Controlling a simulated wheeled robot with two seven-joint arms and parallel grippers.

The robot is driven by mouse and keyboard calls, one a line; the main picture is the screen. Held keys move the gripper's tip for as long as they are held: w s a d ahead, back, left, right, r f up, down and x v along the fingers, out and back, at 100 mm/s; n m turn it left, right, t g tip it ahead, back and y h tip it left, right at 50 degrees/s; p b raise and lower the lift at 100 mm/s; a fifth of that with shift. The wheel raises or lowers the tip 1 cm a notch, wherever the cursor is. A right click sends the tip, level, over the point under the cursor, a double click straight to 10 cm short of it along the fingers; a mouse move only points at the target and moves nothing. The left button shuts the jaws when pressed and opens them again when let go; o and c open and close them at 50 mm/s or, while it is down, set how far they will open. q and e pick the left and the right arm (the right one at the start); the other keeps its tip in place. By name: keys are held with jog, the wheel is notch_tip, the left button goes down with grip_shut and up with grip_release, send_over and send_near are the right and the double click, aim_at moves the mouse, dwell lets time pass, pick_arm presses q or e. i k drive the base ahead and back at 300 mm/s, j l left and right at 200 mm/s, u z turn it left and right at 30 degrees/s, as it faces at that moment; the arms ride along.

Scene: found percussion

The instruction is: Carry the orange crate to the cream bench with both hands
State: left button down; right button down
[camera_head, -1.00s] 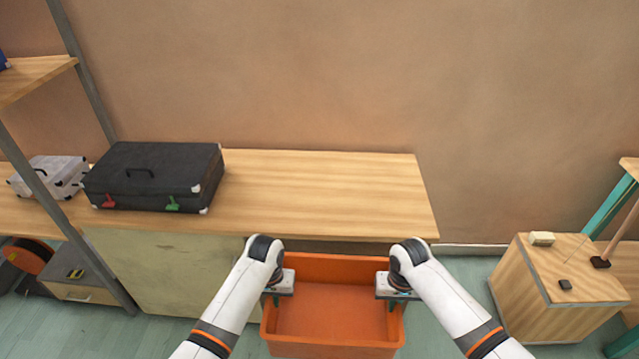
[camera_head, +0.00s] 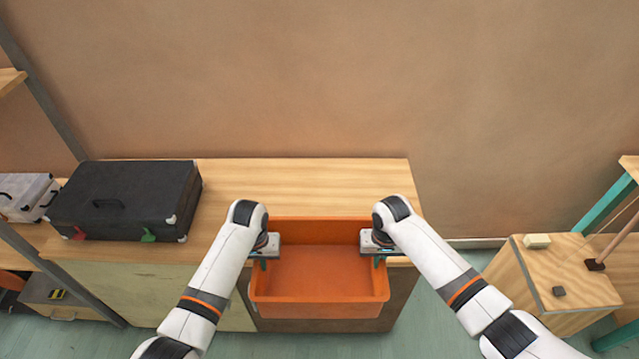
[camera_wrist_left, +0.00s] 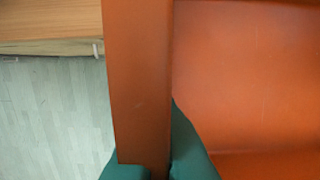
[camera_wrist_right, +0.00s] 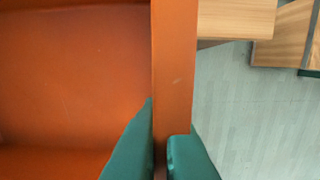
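The orange crate (camera_head: 320,309) is empty and looks level, held between my arms. In the head view its far part overlaps the front edge of the bench's wooden top (camera_head: 300,180), and its near part hangs out in front. I cannot tell whether it touches the bench. My left gripper (camera_head: 264,258) is shut on its left rim, with teal fingers either side of the wall in the left wrist view (camera_wrist_left: 155,170). My right gripper (camera_head: 379,256) is shut on the right rim, also seen in the right wrist view (camera_wrist_right: 160,165).
A black case (camera_head: 125,200) lies on the bench's left part, with a small silver case (camera_head: 25,195) further left. A grey shelf post (camera_head: 45,90) stands at the left. A wooden box (camera_head: 560,275) with small blocks stands right. The bench top behind the crate is clear.

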aim_at(320, 217)
jog(key=i, duration=0.85)
